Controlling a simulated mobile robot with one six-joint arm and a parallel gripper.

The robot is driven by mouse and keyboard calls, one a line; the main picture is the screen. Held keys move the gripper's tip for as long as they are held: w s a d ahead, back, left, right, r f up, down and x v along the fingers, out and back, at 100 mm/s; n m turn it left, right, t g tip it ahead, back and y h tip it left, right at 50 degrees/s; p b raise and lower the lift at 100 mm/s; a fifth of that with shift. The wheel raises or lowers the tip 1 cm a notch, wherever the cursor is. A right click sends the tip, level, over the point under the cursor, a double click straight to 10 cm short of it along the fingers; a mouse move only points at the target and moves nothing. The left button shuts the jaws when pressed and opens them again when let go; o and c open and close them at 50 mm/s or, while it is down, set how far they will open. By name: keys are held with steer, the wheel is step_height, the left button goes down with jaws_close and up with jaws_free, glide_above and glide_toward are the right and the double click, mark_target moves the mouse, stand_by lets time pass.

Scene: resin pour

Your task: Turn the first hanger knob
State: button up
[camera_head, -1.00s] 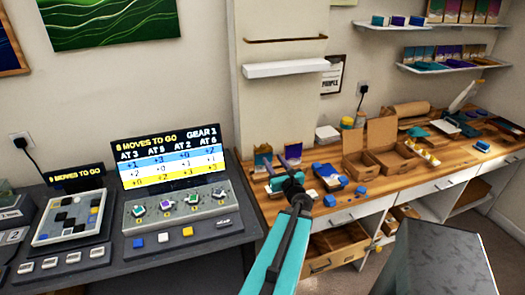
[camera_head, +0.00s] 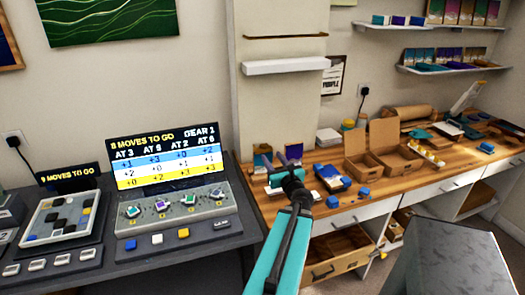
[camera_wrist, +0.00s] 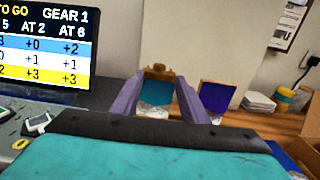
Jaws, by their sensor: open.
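The grey console on the left desk carries a row of small knobs below the lit board (camera_head: 167,163). The leftmost knob (camera_head: 131,211) is the first in the row, with the second knob (camera_head: 161,206), third knob (camera_head: 188,198) and last knob (camera_head: 217,193) to its right. My gripper (camera_wrist: 157,88) is open and empty in the wrist view, its two purple fingers apart. In the head view my gripper is well right of the knobs, over the near edge of the wooden bench, and touches none of them. One console knob (camera_wrist: 39,123) shows at the wrist view's lower left.
Blue, white and yellow buttons (camera_head: 157,239) sit in front of the knobs. A tile panel (camera_head: 62,217) stands left of the console. The wooden bench (camera_head: 385,189) holds open boxes, blue pieces and small upright panels. A grey block (camera_head: 455,255) fills the lower right.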

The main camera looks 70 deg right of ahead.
mark_target(264, 146)
steer(key=b, duration=0.3)
steer(key=shift+w+d+f+b, duration=0.1)
steer(key=shift+w+f+b, duration=0.05)
steer(key=shift+b, duration=0.25)
steer(key=b+x, duration=0.3)
steer(key=x, duration=0.2)
steer(key=shift+p+x, duration=0.4)
steer(key=shift+x, duration=2.65)
